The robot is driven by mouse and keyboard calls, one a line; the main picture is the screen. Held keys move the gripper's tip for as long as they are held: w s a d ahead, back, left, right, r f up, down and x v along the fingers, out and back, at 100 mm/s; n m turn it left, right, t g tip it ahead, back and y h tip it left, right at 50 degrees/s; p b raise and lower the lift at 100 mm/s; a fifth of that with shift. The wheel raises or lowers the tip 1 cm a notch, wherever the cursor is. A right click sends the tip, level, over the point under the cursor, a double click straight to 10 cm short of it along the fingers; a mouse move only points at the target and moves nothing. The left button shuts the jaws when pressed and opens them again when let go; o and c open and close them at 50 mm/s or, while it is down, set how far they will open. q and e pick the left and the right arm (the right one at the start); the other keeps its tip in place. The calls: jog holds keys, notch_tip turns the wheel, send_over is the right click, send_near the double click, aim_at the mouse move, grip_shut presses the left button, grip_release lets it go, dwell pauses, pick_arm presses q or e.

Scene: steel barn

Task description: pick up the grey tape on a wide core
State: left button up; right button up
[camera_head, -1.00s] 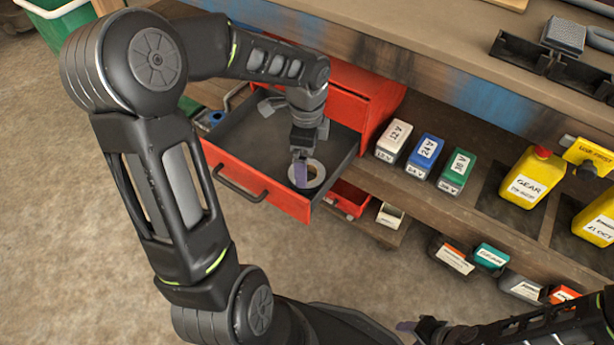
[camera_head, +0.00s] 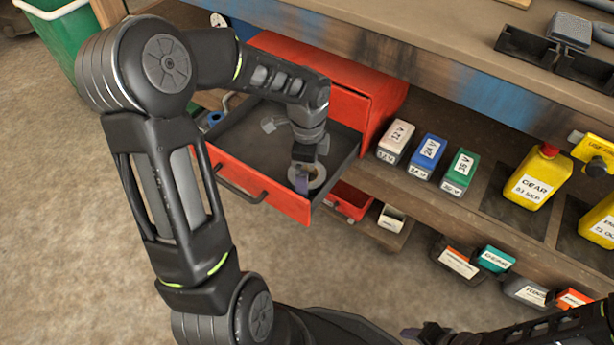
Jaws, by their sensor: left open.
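The grey tape on a wide core (camera_head: 318,177) lies in the front right corner of the open red drawer (camera_head: 262,196). The gripper is open. It hides part of the tape, and I cannot tell whether a finger sits inside the core. My right gripper (camera_head: 418,333) shows only partly at the bottom edge, and its jaws are not clear.
The drawer hangs out from a red cabinet (camera_head: 372,95) under the workbench. A green bin (camera_head: 62,35) stands at the far left.

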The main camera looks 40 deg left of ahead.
pick_arm(q)
jog(key=shift+c, duration=0.6)
jog(key=c, duration=1.3)
jog(key=shift+r, duration=0.15)
notch_tip(320, 180, up, 10)
jog(key=p, duration=0.3)
jog(key=shift+p, duration=0.4)
